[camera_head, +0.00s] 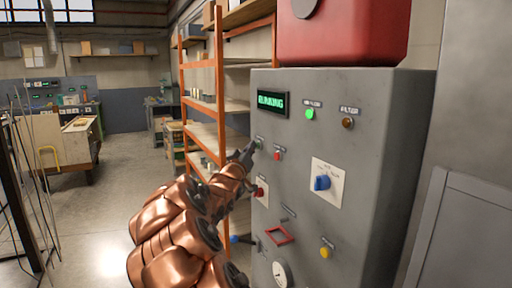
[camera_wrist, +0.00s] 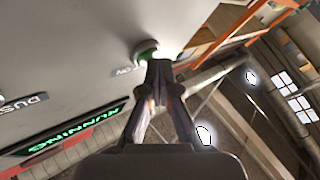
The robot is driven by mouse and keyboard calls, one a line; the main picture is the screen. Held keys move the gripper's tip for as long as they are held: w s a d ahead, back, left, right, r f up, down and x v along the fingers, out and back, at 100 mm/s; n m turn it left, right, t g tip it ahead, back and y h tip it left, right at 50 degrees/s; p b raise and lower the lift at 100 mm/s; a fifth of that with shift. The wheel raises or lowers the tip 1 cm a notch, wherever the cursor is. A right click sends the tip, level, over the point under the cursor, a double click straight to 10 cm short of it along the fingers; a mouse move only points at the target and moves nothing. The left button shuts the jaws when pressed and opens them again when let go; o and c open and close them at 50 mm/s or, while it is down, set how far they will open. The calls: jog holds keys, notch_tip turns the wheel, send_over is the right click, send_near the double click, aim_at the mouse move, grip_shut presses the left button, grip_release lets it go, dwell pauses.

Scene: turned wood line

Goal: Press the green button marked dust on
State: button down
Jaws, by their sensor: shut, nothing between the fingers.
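The green button (camera_wrist: 146,48) shows in the wrist view in a pale round collar, with a label partly reading "ON" beside it. In the head view it is at the upper left of the grey cabinet front (camera_head: 300,165), largely hidden by my fingertips. My gripper (camera_head: 249,150) is shut and empty, its tips at the button. In the wrist view the closed fingertips (camera_wrist: 158,65) overlap the button's lower edge; I cannot tell whether they touch it or press it in. The display (camera_head: 272,102) on the cabinet reads "RUNNING" in green.
Close by on the panel are a small red control (camera_head: 277,155), a red button (camera_head: 261,190) and a blue knob (camera_head: 322,183). A lit green lamp (camera_head: 310,114) and an amber lamp (camera_head: 348,123) sit above. An orange shelf rack (camera_head: 219,90) stands left of the cabinet.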

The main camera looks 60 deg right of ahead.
jog(key=shift+a, duration=0.1)
jog(key=shift+w+a+p, duration=0.45)
jog(key=shift+a+p, duration=0.05)
jog(key=shift+a, duration=0.05)
jog(key=shift+w+a+p, duration=0.6)
jog(key=shift+w+a, duration=0.1)
jog(key=shift+a, duration=0.35)
jog(key=shift+w+a+p, duration=0.55)
jog(key=shift+w+a, duration=0.15)
jog(key=shift+a, duration=0.35)
